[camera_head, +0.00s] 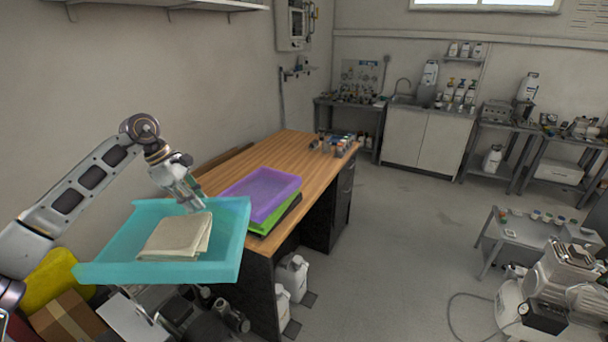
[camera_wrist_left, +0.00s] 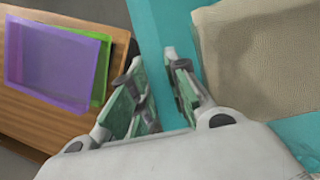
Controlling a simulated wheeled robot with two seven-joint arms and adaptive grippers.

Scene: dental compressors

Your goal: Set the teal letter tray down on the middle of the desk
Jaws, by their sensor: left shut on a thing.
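The teal letter tray (camera_head: 120,250) is held in the air left of and in front of the desk (camera_head: 225,178). A folded beige cloth (camera_head: 175,236) lies in it. My left gripper (camera_head: 192,204) is shut on the tray's far wall. In the left wrist view the fingers (camera_wrist_left: 160,88) straddle the teal wall (camera_wrist_left: 150,25), with the cloth (camera_wrist_left: 245,50) to the right. My right gripper is not in view. The tray hides part of the desk's near end.
A purple tray (camera_head: 262,190) sits stacked on a green tray (camera_head: 283,218) on the desk's near part. Several small bottles (camera_head: 335,143) stand at its far end. Bare wood shows between them. White jugs (camera_head: 292,274) stand below the desk.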

